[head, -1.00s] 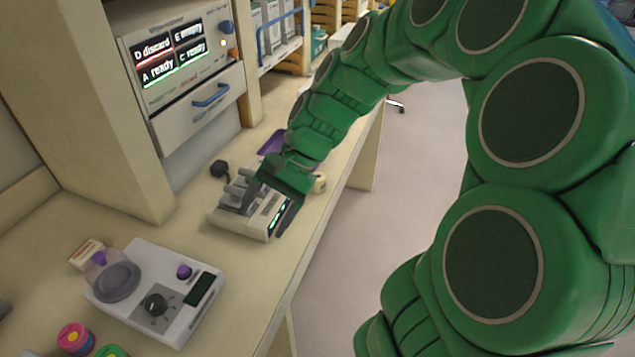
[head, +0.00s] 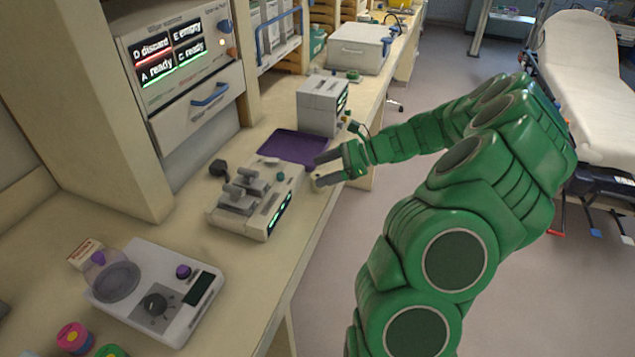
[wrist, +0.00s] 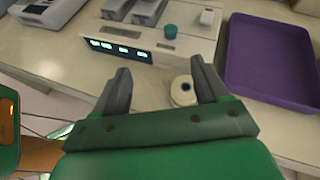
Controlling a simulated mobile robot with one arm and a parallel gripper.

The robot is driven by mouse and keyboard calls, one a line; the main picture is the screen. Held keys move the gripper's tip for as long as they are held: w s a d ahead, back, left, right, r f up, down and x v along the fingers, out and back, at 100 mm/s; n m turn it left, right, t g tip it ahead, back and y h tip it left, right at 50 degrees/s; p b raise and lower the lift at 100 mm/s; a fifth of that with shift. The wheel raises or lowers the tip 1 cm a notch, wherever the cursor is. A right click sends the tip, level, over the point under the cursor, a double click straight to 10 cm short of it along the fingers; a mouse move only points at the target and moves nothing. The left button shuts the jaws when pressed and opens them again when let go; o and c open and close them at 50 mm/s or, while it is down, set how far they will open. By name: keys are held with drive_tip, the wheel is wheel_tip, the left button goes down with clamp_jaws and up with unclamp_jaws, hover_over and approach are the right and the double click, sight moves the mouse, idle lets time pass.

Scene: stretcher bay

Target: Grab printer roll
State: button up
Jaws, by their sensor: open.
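A small cream-white roll with a dark hole in its core, which looks like the printer roll (wrist: 183,91), is on the bench in the wrist view. It appears between the two fingers of my gripper (wrist: 160,68), closer to the right finger. The fingers are spread apart and hold nothing. In the head view my gripper (head: 321,170) is low over the bench's right edge, beside the grey instrument with the green-lit front (head: 252,203). There the fingers largely hide the roll, and I cannot tell whether they touch it.
A purple tray (head: 292,143) lies behind the gripper, with a grey box device (head: 322,106) beyond it. A white device with a dial (head: 160,293) stands in front on the bench. A stretcher (head: 590,75) stands at the far right across open floor.

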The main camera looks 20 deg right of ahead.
drive_tip(key=d+f+m+t, duration=0.2)
drive_tip(key=d+f+m, duration=0.15)
drive_tip(key=d, duration=0.25)
drive_tip(key=shift+n, duration=0.25)
drive_tip(key=shift+f+x, duration=0.1)
drive_tip(key=shift+x, duration=2)
drive_tip(key=shift+f+x, duration=0.15)
drive_tip(key=shift+x, duration=1.9)
drive_tip(key=shift+d, duration=0.1)
drive_tip(key=c, duration=1.1)
drive_tip(key=shift+o, duration=0.2)
drive_tip(key=shift+r, duration=0.1)
